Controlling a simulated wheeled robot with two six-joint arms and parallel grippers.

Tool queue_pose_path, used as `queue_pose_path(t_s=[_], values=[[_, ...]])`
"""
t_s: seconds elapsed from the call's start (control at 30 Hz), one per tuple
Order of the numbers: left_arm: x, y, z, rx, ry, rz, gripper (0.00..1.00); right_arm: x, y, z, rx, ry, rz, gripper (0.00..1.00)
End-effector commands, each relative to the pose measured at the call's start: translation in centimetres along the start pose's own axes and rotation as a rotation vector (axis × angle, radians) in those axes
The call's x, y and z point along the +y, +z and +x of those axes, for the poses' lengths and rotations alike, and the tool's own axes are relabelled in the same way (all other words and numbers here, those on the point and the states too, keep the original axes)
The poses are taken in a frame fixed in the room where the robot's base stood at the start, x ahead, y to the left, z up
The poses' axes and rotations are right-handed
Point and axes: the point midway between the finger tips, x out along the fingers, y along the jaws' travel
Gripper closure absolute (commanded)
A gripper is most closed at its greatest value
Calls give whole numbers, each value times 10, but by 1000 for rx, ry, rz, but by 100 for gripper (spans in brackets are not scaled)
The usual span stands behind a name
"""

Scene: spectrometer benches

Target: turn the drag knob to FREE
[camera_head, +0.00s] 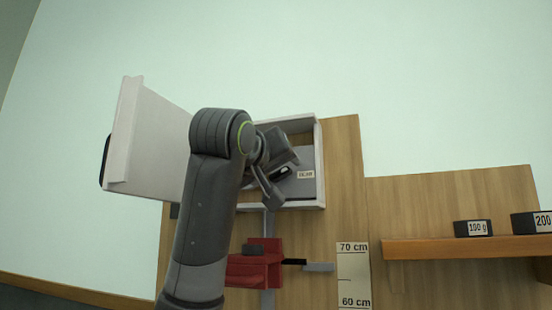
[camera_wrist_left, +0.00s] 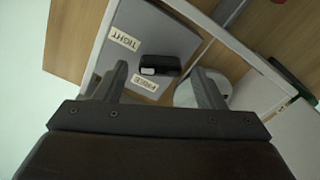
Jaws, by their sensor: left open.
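The drag knob (camera_wrist_left: 160,66) is a black bar-shaped knob with a white mark at one end, on a grey panel inside an open white box (camera_head: 320,165). In the left wrist view the TIGHT label (camera_wrist_left: 124,38) is up and left of the knob, and the FREE label (camera_wrist_left: 146,84) is just below it. The white mark is at the knob's left end, between the two labels. My left gripper (camera_wrist_left: 161,86) is open, its fingers apart with the knob showing between and beyond them; I cannot tell if they touch it. In the head view the knob (camera_head: 283,173) is partly covered by the gripper. My right gripper is out of view.
The box's white door (camera_head: 150,140) stands open at the left. Below the box are a red carriage (camera_head: 262,268) with a small pointer and a scale marked 70 cm and 60 cm (camera_head: 353,275). A wooden shelf (camera_head: 460,247) at right holds black weights (camera_head: 473,228).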

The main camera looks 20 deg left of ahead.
Motion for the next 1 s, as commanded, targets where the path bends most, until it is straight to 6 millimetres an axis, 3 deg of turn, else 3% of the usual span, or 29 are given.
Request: queue_pose_path(t_s=[0.4, 0.73, 1.0], values=[[-1, 1, 8, -1, -1, 0, 36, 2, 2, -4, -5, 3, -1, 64], [0, 1, 7, -1, -1, 0, 80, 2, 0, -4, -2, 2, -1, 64], [-1, 2, 7, -1, -1, -25, 81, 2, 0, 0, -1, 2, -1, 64]])
